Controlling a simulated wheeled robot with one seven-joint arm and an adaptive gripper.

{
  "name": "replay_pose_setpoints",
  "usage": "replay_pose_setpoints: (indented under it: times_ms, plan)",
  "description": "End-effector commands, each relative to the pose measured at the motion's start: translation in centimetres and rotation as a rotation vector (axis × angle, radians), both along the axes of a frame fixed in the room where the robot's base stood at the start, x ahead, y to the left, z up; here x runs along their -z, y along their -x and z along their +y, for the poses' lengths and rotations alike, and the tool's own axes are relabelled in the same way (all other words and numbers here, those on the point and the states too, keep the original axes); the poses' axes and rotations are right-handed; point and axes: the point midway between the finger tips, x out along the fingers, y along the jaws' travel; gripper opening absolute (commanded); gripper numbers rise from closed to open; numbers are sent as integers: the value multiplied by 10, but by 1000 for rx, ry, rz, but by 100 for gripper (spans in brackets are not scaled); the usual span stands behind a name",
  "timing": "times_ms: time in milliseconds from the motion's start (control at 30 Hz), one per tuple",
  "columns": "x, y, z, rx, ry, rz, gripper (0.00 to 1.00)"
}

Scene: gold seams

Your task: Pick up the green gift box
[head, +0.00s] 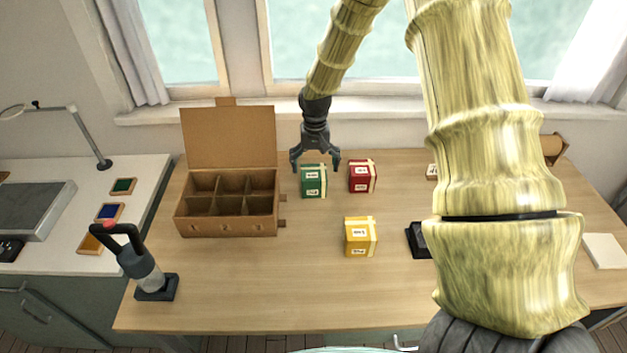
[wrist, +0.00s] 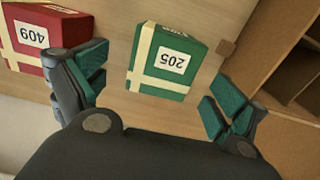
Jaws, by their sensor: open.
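The green gift box (head: 313,182) stands on the wooden table, right of the cardboard box, with a cream ribbon and white labels. In the wrist view the green box (wrist: 166,62) shows a label reading 205 and lies between and ahead of the fingers. My gripper (head: 315,163) points down just above and behind the green box in the head view, its fingers spread. In the wrist view my gripper (wrist: 155,95) is open and empty, with a finger on each side of the green box. I cannot tell whether either finger touches it.
A red gift box (head: 362,176) stands close to the right of the green one; it also shows in the wrist view (wrist: 42,42). A cardboard box with compartments (head: 228,225) stands open at left. A yellow gift box (head: 360,237) is nearer the front. The table's front middle is clear.

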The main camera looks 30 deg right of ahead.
Motion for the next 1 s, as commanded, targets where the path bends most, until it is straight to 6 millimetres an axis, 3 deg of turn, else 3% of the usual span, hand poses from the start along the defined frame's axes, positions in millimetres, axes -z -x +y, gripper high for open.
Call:
replay_pose_setpoints:
  times_ms: [600, 933, 1000]
  plan:
    - [48, -2, 4, -3, -1, 1, 96]
    - [51, -2, 4, -3, 0, 0, 96]
    - [51, -2, 4, -3, 0, 0, 84]
